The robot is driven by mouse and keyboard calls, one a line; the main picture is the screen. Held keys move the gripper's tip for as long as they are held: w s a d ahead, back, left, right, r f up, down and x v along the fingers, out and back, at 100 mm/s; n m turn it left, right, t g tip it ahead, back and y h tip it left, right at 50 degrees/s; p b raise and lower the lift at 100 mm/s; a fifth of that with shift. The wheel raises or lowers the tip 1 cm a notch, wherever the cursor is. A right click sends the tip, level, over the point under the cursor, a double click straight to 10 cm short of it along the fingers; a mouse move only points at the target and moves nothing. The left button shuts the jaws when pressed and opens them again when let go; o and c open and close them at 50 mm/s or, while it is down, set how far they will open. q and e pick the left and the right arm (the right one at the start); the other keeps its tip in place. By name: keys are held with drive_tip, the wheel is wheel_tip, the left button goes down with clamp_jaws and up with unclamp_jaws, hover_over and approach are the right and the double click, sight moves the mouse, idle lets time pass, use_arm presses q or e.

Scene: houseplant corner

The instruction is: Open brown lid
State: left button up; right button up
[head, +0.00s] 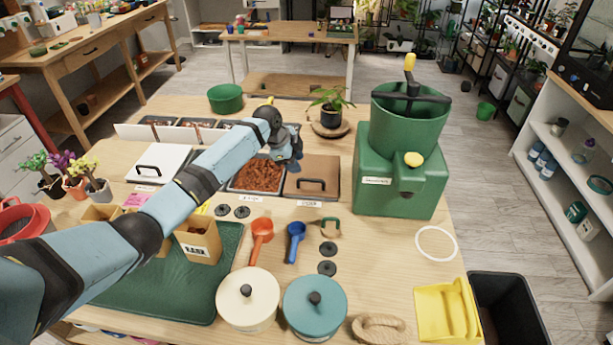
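The brown lid (318,166) lies flat in the middle of the table and looks shut on its bin. Its dark handle (311,182) is on the near side. My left gripper (290,160) is above the far left part of the lid, by the edge of the open bin of brown chips (257,177). It looks apart from the handle. Its fingers are small and dark, so I cannot tell whether they are open. My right gripper is not in view.
A white lid (155,160) with a dark handle is at the left. A potted plant (331,112) stands behind the brown lid, and a green machine (405,150) stands close to its right. Red (260,238) and blue (295,240) scoops lie in front.

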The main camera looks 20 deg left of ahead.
sight(308, 179)
use_arm(q)
drive_tip(key=x, duration=0.7)
drive_tip(key=shift+w+d+f, duration=0.15)
drive_tip(key=shift+d+f, duration=0.05)
drive_tip(key=shift+f, duration=0.05)
clamp_jaws()
